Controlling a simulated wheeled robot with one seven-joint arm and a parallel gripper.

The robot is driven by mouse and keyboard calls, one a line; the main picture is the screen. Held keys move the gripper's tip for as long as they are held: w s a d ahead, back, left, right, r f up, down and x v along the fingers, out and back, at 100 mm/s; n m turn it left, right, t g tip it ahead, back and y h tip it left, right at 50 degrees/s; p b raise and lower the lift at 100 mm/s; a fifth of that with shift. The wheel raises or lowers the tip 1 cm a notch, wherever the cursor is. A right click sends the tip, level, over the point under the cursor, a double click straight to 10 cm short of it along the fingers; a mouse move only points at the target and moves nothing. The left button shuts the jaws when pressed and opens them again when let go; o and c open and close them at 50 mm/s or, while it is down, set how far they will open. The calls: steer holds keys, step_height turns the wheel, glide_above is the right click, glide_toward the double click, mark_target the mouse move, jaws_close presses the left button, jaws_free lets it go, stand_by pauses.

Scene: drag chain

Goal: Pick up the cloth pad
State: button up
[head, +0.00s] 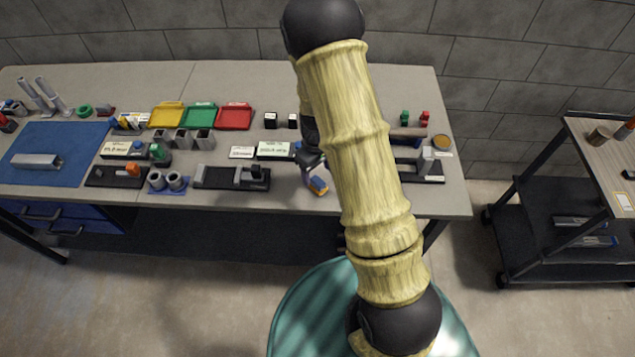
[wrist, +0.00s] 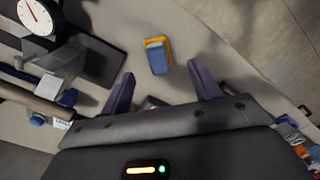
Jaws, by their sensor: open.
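A small blue pad with an orange edge, which looks like the cloth pad (wrist: 157,59), lies on the grey bench top. In the head view the cloth pad (head: 319,187) is near the bench's front edge, just beside my gripper. My gripper (wrist: 161,70) is open, with its two purple fingers apart. In the wrist view the pad shows between and just beyond the fingertips, and nothing is held. I cannot tell the height of the fingers above it. In the head view my arm hides part of the bench and most of the gripper.
A dial gauge (wrist: 37,16) on a stand is left of the gripper in the wrist view. A black fixture (head: 232,177) and labelled boxes (head: 273,150) stand left of the pad. Yellow, green and red trays (head: 235,116) lie farther back. A cart (head: 560,180) stands at right.

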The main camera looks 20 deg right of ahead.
mark_target(318, 180)
steer(key=shift+f, duration=0.3)
steer(key=shift+w+d+f+p, duration=0.1)
steer(key=shift+f+p, duration=0.45)
steer(key=shift+f, duration=0.75)
steer(key=shift+d+f+p, duration=0.1)
steer(key=shift+f+p, duration=0.45)
steer(key=shift+f, duration=0.75)
steer(key=c, duration=1.1)
steer(key=shift+c, duration=0.2)
steer(key=shift+r, duration=0.15)
step_height(318, 180, up, 10)
steer(key=shift+f+b, duration=0.1)
steer(key=shift+b, duration=1.1)
